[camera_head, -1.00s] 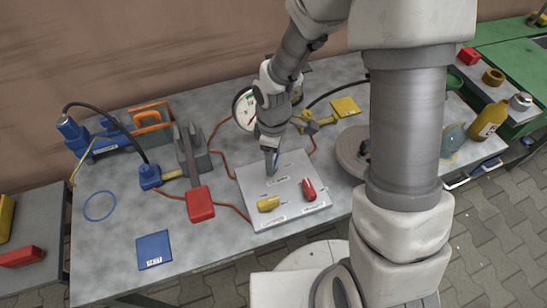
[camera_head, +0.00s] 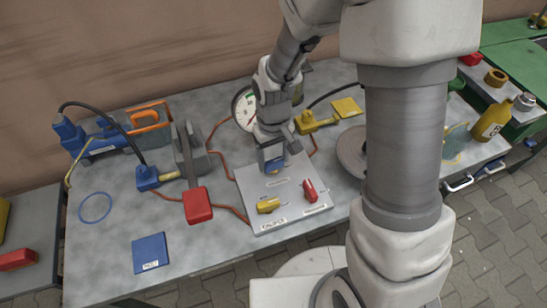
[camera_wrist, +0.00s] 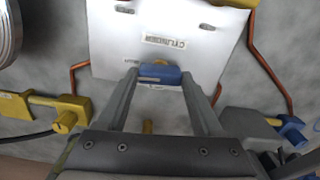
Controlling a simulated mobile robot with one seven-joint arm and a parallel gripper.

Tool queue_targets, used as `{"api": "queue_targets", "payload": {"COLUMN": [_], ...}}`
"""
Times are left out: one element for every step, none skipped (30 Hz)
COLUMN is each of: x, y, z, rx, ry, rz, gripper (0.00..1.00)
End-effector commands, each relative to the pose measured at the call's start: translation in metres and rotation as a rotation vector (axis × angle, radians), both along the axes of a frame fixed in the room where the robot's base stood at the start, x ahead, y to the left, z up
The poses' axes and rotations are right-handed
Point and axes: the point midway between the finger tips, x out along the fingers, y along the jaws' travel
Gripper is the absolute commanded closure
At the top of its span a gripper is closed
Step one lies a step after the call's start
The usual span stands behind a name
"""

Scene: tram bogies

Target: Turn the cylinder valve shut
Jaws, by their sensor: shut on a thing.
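The light grey valve panel (camera_head: 295,207) lies on the bench and carries a blue, a yellow (camera_head: 268,204) and a red handle (camera_head: 309,190). The blue handle (camera_wrist: 160,73) is beside a label reading CYLINDER (camera_wrist: 165,41). In the wrist view it lies crosswise between my fingertips. My gripper (camera_wrist: 160,80) is shut on this blue handle. In the head view my gripper (camera_head: 273,165) is over the panel's back part and only a bit of blue (camera_head: 275,167) shows; the fingers hide the rest.
A round gauge (camera_head: 243,108) and a yellow fitting (camera_head: 310,121) with orange pipes stand behind the panel. A grey block with a red-ended lever (camera_head: 198,205) is at left. A round grey disc (camera_head: 352,150) is at right. The bench's front left holds a flat blue pad (camera_head: 151,253).

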Motion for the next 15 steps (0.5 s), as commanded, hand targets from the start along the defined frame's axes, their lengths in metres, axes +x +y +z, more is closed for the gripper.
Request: {"api": "queue_targets", "payload": {"x": [0.0003, 0.0003, 0.0004, 0.0004, 0.0004, 0.0004, 0.0004, 0.0004, 0.0004, 0.0004, 0.0004, 0.0004, 0.0004, 0.0004, 0.0004], "y": [0.0002, 0.0002, 0.0001, 0.0001, 0.0001, 0.0001, 0.0001, 0.0001, 0.0001, 0.0001, 0.0001, 0.0001, 0.0001, 0.0001, 0.0001], "z": [0.0004, 0.0004, 0.0005, 0.0005, 0.0005, 0.0006, 0.0006, 0.0006, 0.0007, 0.0007, 0.0007, 0.0007, 0.0007, 0.0007, 0.0007], "rx": [0.000, 0.000, 0.000, 0.000, -0.001, -0.001, -0.001, -0.001, -0.001, -0.001, -0.001, 0.000, 0.000, 0.000, 0.000], "ry": [-0.001, -0.001, -0.001, -0.001, -0.001, -0.001, -0.001, -0.001, -0.001, -0.001, -0.001, -0.001, -0.001, -0.001, -0.001], "rz": [-0.023, -0.034, -0.050, -0.060, -0.068, -0.078, -0.085, -0.091, -0.096, -0.100, -0.103, -0.106, -0.108, -0.109, -0.111], "gripper": [0.88, 0.88, 0.88, 0.88, 0.88, 0.88, 0.88, 0.88, 0.88, 0.88, 0.88, 0.88, 0.88, 0.88, 0.88]}}
